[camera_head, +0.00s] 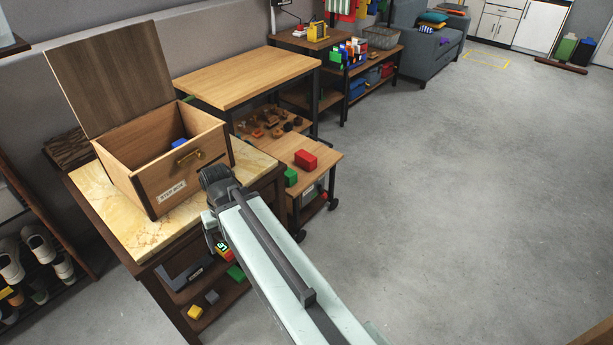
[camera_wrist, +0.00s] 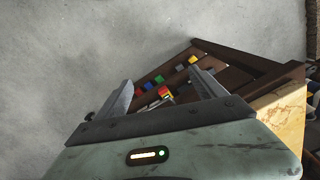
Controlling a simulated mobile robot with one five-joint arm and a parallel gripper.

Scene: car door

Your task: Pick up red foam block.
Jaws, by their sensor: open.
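A red block (camera_head: 305,160) lies on the low wooden cart right of the marble-topped table, beside a green block (camera_head: 290,177). My gripper (camera_wrist: 162,76) is open; nothing shows held between its fingers in the wrist view. In the head view my arm reaches toward the marble table's front edge, and the fingers are mostly hidden. The red block on the cart is apart from my gripper. Another small red-and-yellow item (camera_wrist: 164,92) shows between the fingers, farther off, on the table's lower shelf; it also shows in the head view (camera_head: 225,252).
An open wooden box (camera_head: 150,187) with raised lid stands on the marble-topped table (camera_head: 85,185), with a blue item (camera_head: 179,143) inside. The lower shelf (camera_head: 215,310) holds several small coloured blocks. A wooden table (camera_head: 245,75) stands behind. Grey floor on the right is clear.

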